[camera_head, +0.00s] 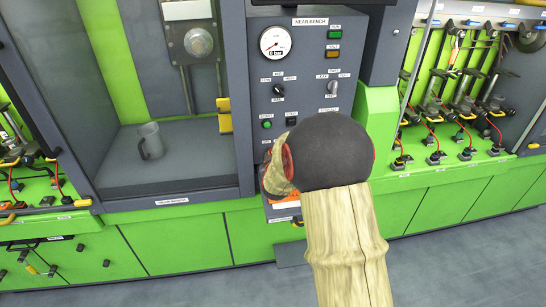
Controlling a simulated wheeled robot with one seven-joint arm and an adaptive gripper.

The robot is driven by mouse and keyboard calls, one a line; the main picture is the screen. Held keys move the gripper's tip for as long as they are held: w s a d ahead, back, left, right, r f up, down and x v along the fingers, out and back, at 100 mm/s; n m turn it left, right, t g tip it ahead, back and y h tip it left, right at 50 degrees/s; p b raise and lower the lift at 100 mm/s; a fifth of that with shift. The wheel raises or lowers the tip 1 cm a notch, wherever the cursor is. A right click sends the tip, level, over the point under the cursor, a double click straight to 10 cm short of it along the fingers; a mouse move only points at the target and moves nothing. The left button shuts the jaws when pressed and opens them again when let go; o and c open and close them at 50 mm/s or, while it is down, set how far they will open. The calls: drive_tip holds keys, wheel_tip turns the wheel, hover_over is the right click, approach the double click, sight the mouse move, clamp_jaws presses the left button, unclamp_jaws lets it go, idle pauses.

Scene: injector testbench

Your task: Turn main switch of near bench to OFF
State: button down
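The near bench control panel (300,70) stands upright in the middle of the view, with a "NEAR BENCH" label at its top. It carries a black rotary knob (278,90) at left and a light grey rotary knob (332,88) at right. My arm (345,240) rises from the bottom and its dark round joint covers the lower right of the panel. An orange patch (290,213) shows low on the panel, partly covered by my arm. I cannot make out a main switch. My gripper's fingers are hidden behind my arm.
Racks with red-wired injectors (465,85) fill the right. Grey floor lies below.

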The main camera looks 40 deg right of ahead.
drive_tip(key=shift+d, duration=0.1)
idle(0.3)
drive_tip(key=c, duration=1.8)
unclamp_jaws()
drive_tip(key=shift+w+d, duration=0.1)
drive_tip(key=shift+w, duration=0.05)
drive_tip(key=shift+c, duration=0.2)
drive_tip(key=v, duration=1.2)
